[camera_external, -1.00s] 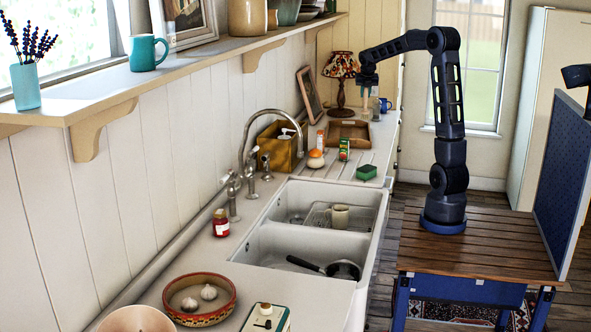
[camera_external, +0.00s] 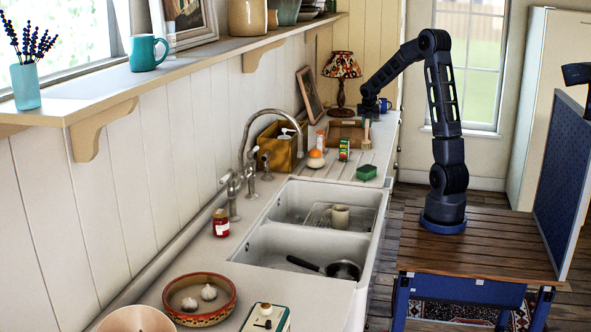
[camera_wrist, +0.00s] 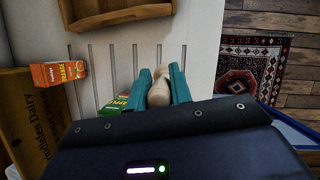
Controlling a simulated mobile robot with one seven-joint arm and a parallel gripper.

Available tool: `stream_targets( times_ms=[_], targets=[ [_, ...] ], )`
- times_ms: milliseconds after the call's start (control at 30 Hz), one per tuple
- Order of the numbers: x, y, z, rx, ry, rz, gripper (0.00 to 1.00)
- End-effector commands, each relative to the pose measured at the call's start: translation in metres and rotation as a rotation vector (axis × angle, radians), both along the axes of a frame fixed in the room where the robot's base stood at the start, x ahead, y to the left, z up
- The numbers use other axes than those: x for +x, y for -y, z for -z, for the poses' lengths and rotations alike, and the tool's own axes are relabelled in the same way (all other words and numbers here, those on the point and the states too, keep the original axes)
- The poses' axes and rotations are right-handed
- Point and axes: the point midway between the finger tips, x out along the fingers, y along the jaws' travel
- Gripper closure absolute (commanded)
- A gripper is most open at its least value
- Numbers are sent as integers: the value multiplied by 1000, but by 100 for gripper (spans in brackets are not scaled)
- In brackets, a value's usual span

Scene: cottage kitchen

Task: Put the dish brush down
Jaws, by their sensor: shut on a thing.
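My gripper (camera_external: 369,113) is lowered over the far end of the counter, beside the wooden tray. It is shut on the dish brush (camera_external: 366,135), which hangs upright with its head down, near the tray's front right. I cannot tell whether the brush touches the counter. In the wrist view the teal fingers of my gripper (camera_wrist: 161,88) stand on both sides of the pale wooden brush (camera_wrist: 160,93); its lower end is hidden.
The wooden tray (camera_external: 341,139) lies behind. An orange carton (camera_external: 320,139), a green carton (camera_external: 344,149) and a green sponge (camera_external: 367,172) stand nearby. A lamp (camera_external: 341,68) and blue mug (camera_external: 385,104) are farther back. Bare grooved counter (camera_wrist: 125,62) shows between tray and brush.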

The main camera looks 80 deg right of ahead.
Motion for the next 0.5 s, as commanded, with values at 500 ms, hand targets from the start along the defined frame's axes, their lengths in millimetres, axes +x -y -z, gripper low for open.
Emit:
stream_targets(
  times_ms=[500],
  targets=[
    [1,0,44,-1,2,-2,100]
  ],
)
